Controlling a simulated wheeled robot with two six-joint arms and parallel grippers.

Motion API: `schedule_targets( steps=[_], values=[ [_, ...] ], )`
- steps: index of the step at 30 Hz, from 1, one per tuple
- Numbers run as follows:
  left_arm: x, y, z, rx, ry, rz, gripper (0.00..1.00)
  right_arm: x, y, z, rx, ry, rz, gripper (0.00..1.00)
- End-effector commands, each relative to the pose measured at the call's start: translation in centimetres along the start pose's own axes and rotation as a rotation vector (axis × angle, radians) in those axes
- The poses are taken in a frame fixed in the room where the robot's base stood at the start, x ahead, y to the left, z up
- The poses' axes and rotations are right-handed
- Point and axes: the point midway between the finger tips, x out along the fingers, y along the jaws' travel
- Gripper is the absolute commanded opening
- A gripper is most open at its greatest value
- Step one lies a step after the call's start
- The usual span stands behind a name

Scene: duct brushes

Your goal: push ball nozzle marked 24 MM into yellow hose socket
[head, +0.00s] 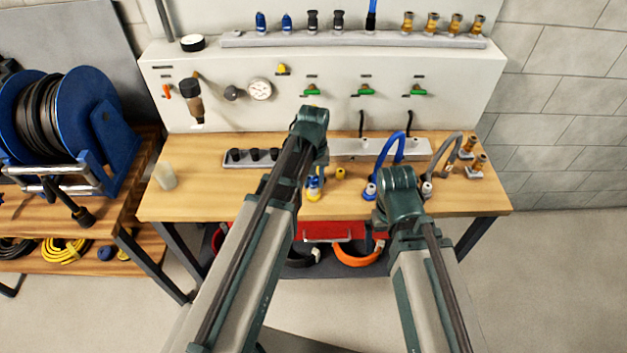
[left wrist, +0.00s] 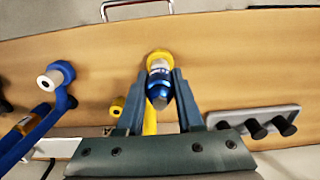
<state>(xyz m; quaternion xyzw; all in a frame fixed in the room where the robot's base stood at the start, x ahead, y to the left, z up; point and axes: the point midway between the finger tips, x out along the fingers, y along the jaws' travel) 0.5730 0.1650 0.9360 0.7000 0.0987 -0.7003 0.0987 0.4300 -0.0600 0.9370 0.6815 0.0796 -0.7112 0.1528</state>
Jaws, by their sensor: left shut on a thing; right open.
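My left gripper (left wrist: 160,76) is shut on a blue and silver ball nozzle (left wrist: 157,90). Its marking cannot be read. The silver end of the nozzle meets the yellow hose socket (left wrist: 158,55), whose yellow hose (left wrist: 150,122) shows behind it; how deep the nozzle sits is unclear. In the head view the yellow socket (head: 314,195) and the blue nozzle (head: 314,182) show just right of my left arm, low over the bench. My right gripper (head: 398,188) is open beside the blue hose, its fingers mostly hidden by its own housing.
A blue hose (head: 388,152) and a grey hose (head: 440,155) stand right of centre, with brass fittings (head: 474,162) beyond. A grey rack of black plugs (head: 234,158) is at the left. A small yellow fitting (head: 340,173) stands nearby. The front-left of the bench (head: 205,205) is clear.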

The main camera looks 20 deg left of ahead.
Motion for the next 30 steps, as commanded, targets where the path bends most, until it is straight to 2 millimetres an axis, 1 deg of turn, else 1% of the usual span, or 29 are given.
schedule_targets(
  steps=[8,23,24,26,27,30],
  values=[
    [0.1,0.0,0.0,0.0,0.0,0.0,0.0,0.1,0.0,0.0,0.0,0.0,0.0,1.0],
    [1.1,0.0,0.0,0.0,0.0,0.0,0.0,1.1,-0.1,-0.1,0.0,0.0,0.0,1.0],
    [1.1,0.0,0.0,0.0,0.0,0.0,0.38,1.1,-0.1,-0.1,0.0,0.0,0.0,1.0],
    [1.0,0.0,0.0,0.0,0.0,0.0,0.48,1.0,-0.1,-0.1,0.0,0.0,0.0,1.0],
    [1.0,0.0,0.0,0.0,0.0,0.0,0.56,1.0,-0.1,-0.1,0.0,0.0,0.0,1.0],
    [1.0,0.0,0.0,0.0,0.0,0.0,0.71,1.0,-0.1,-0.1,0.0,0.0,0.0,1.0]
  ],
)
